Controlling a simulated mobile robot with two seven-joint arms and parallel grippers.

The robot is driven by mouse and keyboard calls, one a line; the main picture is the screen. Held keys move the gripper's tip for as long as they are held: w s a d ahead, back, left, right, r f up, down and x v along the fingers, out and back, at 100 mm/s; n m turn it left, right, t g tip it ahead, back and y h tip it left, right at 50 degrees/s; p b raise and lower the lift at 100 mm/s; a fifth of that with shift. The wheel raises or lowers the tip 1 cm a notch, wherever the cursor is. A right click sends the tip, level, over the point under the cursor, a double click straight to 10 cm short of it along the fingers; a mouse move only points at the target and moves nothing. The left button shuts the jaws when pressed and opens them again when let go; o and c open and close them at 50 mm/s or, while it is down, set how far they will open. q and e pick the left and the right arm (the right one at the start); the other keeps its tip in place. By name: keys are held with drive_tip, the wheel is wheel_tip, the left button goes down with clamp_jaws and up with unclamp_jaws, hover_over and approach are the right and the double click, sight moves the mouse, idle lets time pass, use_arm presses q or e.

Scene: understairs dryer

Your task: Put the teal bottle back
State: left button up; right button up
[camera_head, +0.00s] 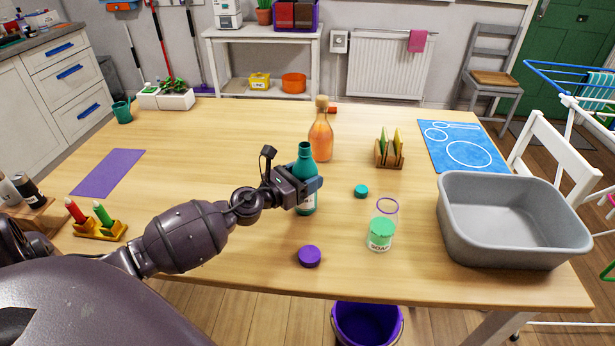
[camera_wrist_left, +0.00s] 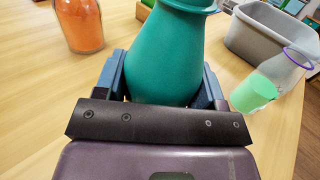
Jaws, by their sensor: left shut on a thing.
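The teal bottle (camera_head: 305,164) stands upright near the middle of the wooden table, its open neck up and a pale label low on its side. My left gripper (camera_head: 309,188) is shut around the bottle's body; I cannot tell whether the base touches the table. In the left wrist view the teal bottle (camera_wrist_left: 172,55) fills the space between the fingers (camera_wrist_left: 163,82). A small teal cap (camera_head: 361,190) lies to the right of the bottle. My right gripper is not in view.
An orange corked bottle (camera_head: 321,135) stands just behind. A soap jar (camera_head: 381,230) with green contents and a purple cap (camera_head: 309,256) are nearer the front. A grey tub (camera_head: 512,245) and blue mat (camera_head: 462,148) are right; a purple mat (camera_head: 108,173) lies left on clear tabletop.

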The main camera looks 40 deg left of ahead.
use_arm(q)
drive_tip(key=shift+r, duration=0.15)
drive_tip(key=shift+f, duration=0.25)
drive_tip(key=o, duration=1)
drive_tip(key=shift+o, duration=0.9)
